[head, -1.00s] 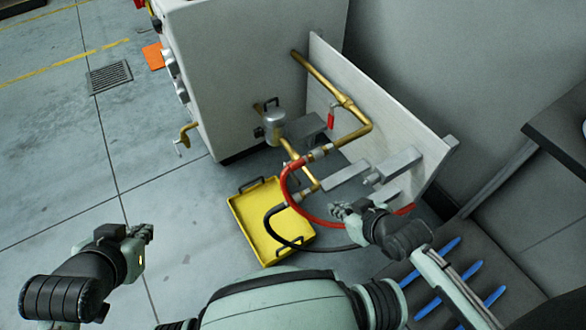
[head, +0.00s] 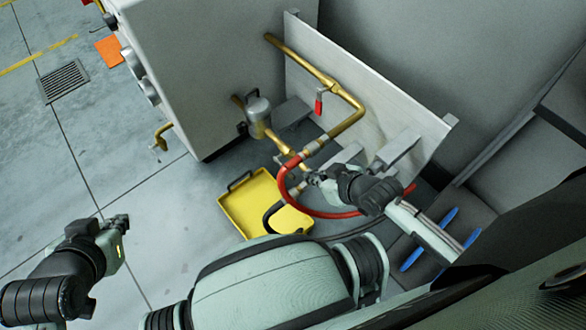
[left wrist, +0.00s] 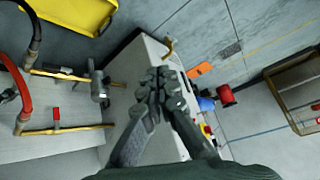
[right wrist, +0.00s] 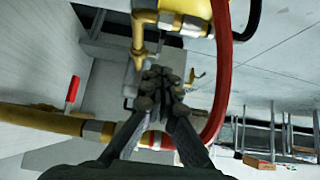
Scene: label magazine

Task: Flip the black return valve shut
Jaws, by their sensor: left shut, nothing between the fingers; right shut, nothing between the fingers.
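A red-handled valve (head: 319,103) hangs on the upper brass pipe (head: 345,95). My left gripper (head: 118,222) is shut and empty over open floor, far from the pipes.
A yellow tray (head: 232,208) lies on the floor under the hoses. A light panel (head: 385,110) backs the pipes. A brass tap (head: 160,135) juts from the cabinet.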

